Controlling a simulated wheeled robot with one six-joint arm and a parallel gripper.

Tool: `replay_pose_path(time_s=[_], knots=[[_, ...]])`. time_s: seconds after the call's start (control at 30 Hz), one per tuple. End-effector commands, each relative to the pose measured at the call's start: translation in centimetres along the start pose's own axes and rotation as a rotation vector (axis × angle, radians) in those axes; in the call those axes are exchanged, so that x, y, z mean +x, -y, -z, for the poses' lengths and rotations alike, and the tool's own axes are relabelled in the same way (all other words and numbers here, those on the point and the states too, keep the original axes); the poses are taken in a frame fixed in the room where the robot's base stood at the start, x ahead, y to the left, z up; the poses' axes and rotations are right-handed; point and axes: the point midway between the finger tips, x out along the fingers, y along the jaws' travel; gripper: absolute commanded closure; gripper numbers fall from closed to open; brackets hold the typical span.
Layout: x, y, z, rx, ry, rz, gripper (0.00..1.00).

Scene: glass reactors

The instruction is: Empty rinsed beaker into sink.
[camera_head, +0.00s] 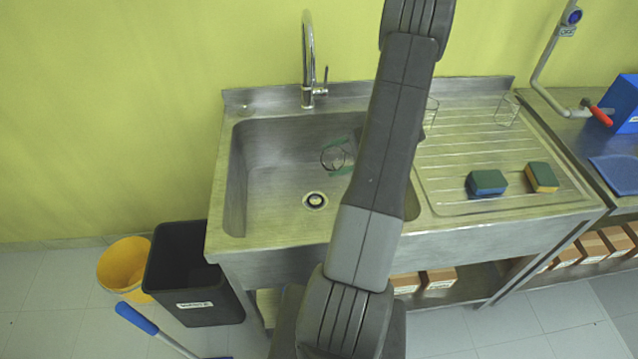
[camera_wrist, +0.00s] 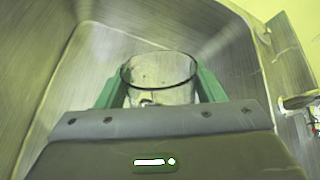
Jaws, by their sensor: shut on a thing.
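A clear glass beaker (camera_head: 333,158) is held over the basin of the steel sink (camera_head: 262,180). My gripper (camera_head: 342,158) has green fingers and is shut on the beaker; my arm hides part of it in the head view. In the wrist view my gripper (camera_wrist: 160,92) has one green finger on each side of the beaker (camera_wrist: 160,72), whose round rim faces the camera. The basin's walls show behind it. The beaker looks tilted in the head view. I cannot tell whether liquid is in it.
A tap (camera_head: 308,60) stands behind the basin. On the ribbed drainboard (camera_head: 450,165) to the right lie a blue sponge (camera_head: 487,182) and a yellow sponge (camera_head: 541,177), both green-topped. A black bin (camera_head: 190,270) and a yellow bucket (camera_head: 124,266) stand on the floor at left.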

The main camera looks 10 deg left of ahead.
Motion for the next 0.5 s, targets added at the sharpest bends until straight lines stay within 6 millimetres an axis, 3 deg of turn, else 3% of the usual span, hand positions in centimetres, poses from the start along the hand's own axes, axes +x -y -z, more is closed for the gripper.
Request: replay_pose_path(time_s=[0.5], knots=[[-0.1, 0.1, -1.6, -0.239, -0.238, 0.003, 0.62]])
